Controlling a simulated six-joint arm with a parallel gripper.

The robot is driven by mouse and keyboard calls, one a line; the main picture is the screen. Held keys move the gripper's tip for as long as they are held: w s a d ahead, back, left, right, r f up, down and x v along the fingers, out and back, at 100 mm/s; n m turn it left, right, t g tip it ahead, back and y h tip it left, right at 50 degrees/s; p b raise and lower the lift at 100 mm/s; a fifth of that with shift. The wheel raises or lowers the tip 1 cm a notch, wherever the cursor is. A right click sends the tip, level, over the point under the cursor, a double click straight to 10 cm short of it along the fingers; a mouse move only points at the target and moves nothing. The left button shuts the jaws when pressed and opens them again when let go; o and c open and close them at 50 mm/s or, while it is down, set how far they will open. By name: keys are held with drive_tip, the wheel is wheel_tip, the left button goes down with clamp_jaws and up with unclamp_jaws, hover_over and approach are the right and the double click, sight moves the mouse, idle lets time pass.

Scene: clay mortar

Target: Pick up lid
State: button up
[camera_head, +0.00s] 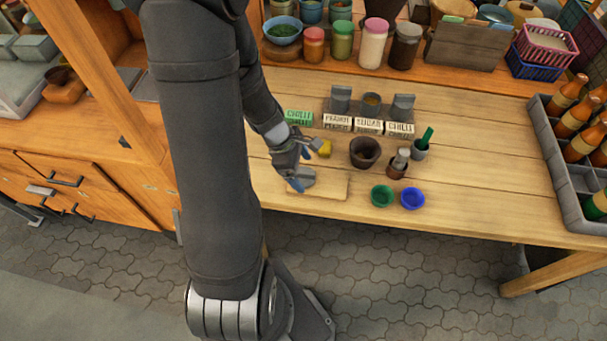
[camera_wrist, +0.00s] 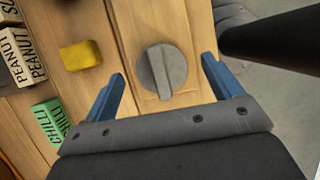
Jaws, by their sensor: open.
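The lid (camera_wrist: 162,71) is a round grey disc with a raised bar handle across its top. It lies on a pale wooden board (camera_wrist: 130,22). In the head view the lid (camera_head: 305,177) is partly hidden by my gripper (camera_head: 302,172). In the wrist view my gripper (camera_wrist: 162,85) is open, with its blue fingers on either side of the lid's near part. Nothing is between the fingers except the view of the lid; I cannot tell the height gap.
A yellow block (camera_wrist: 81,55) lies left of the lid. A brown mortar (camera_head: 365,152), a green bowl (camera_head: 382,195), a blue bowl (camera_head: 412,198) and a cup with a green tool (camera_head: 420,149) stand to the right. Labelled blocks (camera_head: 369,127) stand behind. The table's front edge is close.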

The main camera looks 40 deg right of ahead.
drive_tip(key=shift+x, duration=0.8)
drive_tip(key=c, duration=1)
drive_tip(key=shift+r, duration=0.15)
drive_tip(key=shift+c, duration=0.2)
